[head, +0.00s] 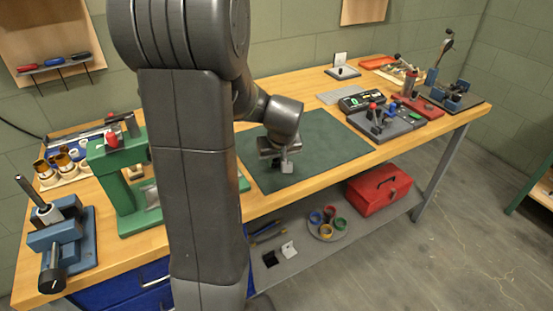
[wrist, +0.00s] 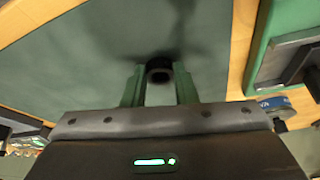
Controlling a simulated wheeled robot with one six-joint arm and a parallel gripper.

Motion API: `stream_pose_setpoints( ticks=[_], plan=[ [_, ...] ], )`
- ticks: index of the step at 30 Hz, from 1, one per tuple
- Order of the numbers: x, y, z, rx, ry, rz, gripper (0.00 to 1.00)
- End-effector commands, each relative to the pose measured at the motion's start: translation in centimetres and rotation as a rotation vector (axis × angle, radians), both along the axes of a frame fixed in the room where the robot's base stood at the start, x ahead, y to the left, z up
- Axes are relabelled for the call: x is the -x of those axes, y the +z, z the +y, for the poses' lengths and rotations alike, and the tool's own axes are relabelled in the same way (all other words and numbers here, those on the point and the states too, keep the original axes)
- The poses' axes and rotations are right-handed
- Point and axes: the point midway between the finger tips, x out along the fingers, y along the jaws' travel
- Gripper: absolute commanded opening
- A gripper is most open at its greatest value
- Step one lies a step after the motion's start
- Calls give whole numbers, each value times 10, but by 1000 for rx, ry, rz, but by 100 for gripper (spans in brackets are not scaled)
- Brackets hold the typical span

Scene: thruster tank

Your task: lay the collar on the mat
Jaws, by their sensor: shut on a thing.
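The dark green mat (head: 325,140) lies on the wooden bench; it also fills much of the wrist view (wrist: 70,70). My gripper (head: 286,166) is over the left-middle part of the mat, pointing down. In the wrist view my gripper (wrist: 159,84) is shut on the collar (wrist: 159,67), a small dark ring with its round opening showing between the fingertips. A soft shadow falls on the mat beside the collar. I cannot tell whether the collar touches the mat. My fingers hide the collar in the head view.
A green press (head: 120,175) stands left of the mat, and a blue vise (head: 60,245) farther left. A control box with levers (head: 383,122) stands by the mat's right edge. A red toolbox (head: 380,190) is on the shelf below. The mat around my gripper is clear.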

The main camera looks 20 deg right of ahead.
Motion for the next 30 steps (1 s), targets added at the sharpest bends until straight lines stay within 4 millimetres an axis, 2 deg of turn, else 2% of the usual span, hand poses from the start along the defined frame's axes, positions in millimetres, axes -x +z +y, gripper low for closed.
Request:
stream_pose_setpoints(
  ticks=[5,6,9,17,22,30],
  plan=[
    [0,-4,0,0,0,0,4],
    [0,-3,0,0,0,0,30],
    [0,-3,0,0,0,0,48],
    [0,-2,0,0,0,0,48],
    [2,7,0,0,0,-1,48],
    [21,54,3,4,-1,-4,48]
  ],
)
